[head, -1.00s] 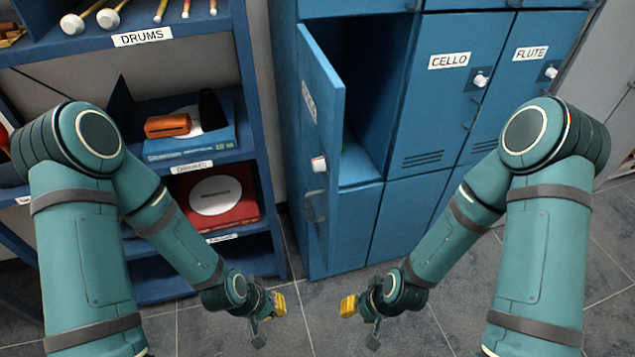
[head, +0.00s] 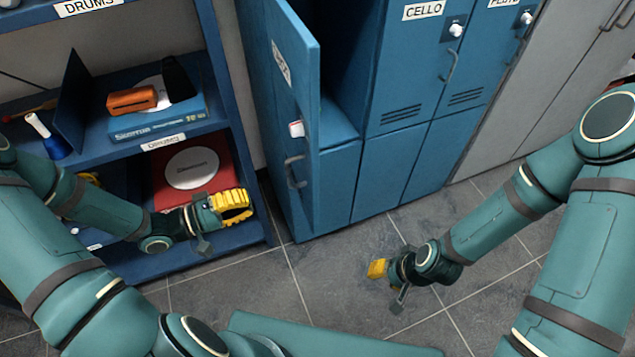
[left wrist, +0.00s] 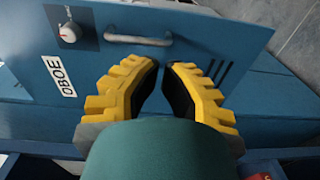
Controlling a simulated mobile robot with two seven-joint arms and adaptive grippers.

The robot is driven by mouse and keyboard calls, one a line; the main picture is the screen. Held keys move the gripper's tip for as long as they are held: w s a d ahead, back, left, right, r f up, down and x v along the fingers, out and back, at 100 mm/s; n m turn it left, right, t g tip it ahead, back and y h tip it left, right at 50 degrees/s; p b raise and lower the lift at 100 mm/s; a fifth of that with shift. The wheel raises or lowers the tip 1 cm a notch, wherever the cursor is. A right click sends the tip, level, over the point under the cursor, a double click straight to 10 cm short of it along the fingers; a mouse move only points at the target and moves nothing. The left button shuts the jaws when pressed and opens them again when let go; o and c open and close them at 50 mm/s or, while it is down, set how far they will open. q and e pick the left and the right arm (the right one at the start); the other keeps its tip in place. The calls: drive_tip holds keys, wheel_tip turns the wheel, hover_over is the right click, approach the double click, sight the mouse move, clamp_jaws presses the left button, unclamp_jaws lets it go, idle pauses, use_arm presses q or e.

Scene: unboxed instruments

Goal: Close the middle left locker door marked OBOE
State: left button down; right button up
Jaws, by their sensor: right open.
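The OBOE locker door (head: 290,95) stands open, swung out toward me, with its outer face turned left. In the left wrist view the door (left wrist: 230,42) shows its OBOE label (left wrist: 60,76), round lock knob and bar handle (left wrist: 138,40). My left gripper (head: 245,204) is left of the door, facing its outer face. Its yellow fingers (left wrist: 165,66) are a little apart with nothing between them, and the handle lies just beyond the tips; contact cannot be told. My right gripper (head: 377,268) is open and empty, over the floor right of the door.
Shelves (head: 190,130) with drum boxes and small instruments stand left, close behind my left gripper. The CELLO locker (head: 415,60) and its neighbours are shut. Grey cabinets (head: 530,80) stand at the right. The tiled floor (head: 330,290) in front is clear.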

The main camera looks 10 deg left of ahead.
use_arm(q)
drive_tip(key=b, duration=0.3)
approach(310, 185)
drive_tip(key=shift+h, duration=0.4)
drive_tip(key=x, duration=0.8)
drive_tip(key=shift+w+f, duration=0.25)
drive_tip(key=shift+f, duration=0.05)
drive_tip(key=shift+p, duration=0.3)
drive_tip(key=shift+d, duration=0.1)
